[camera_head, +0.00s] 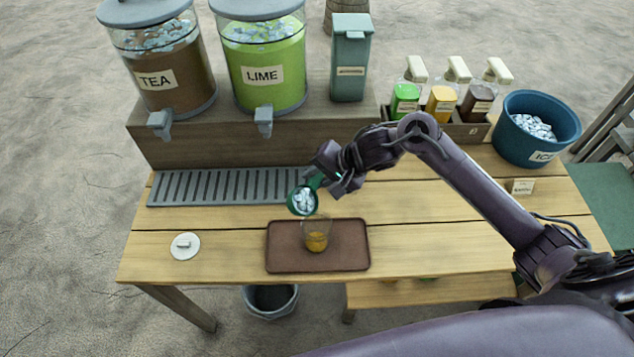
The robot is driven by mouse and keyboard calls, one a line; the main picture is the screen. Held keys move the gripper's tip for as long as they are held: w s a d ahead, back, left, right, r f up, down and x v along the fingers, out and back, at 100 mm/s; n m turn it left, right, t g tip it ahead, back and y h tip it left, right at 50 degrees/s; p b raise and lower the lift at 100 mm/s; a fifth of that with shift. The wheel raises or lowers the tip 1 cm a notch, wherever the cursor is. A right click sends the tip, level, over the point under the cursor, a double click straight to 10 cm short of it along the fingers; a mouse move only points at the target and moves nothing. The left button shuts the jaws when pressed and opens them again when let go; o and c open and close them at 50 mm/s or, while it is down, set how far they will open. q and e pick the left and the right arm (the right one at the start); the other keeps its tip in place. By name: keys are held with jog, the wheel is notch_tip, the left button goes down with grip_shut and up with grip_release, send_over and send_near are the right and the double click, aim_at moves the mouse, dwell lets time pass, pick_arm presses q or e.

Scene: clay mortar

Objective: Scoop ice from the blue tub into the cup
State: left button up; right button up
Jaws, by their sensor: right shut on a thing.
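The blue tub (516,138) labelled ICE stands at the back right of the table and holds ice (533,127). A clear cup (316,240) with some amber liquid in its bottom stands on the brown tray (285,262). My right gripper (326,179) is shut on a green scoop (292,206). The scoop's bowl holds ice (305,200) and hangs just above and a little left of the cup, apart from the tray. My fingers partly hide the scoop's handle. My left gripper is not in view.
Tea (160,60) and lime (262,75) dispensers stand on a raised shelf behind a grey drip grate (225,187). Several pump bottles (441,98) sit near the tub. A white lid (185,246) lies left of the tray. The front table area right of the tray is clear.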

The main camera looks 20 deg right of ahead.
jog(key=shift+f+y+b, duration=0.2)
jog(key=shift+y+b, duration=0.1)
jog(key=shift+b, duration=0.8)
jog(key=shift+s+d+f+t+y+b, duration=0.2)
jog(key=shift+s+t+y+b, duration=0.1)
jog(key=shift+t+y+b, duration=0.45)
jog(key=shift+s+d+t+y+b, duration=0.15)
jog(key=shift+t+y+b, duration=0.35)
jog(key=shift+t+y, duration=0.15)
jog(key=shift+s+d+t+y+b, duration=0.1)
jog(key=shift+d+t+y+b, duration=0.05)
jog(key=shift+t+y+b, duration=0.4)
jog(key=shift+s+d+r+t+y+b, duration=0.1)
jog(key=shift+d+r+t+y+b, duration=0.15)
jog(key=shift+t+y, duration=0.3)
jog(key=shift+s+d+r+t+y+b, duration=0.1)
jog(key=shift+t+y+b, duration=0.2)
jog(key=shift+y, duration=0.3)
grip_shut()
jog(key=shift+w+a+r, duration=0.1)
jog(key=shift+w+a, duration=0.05)
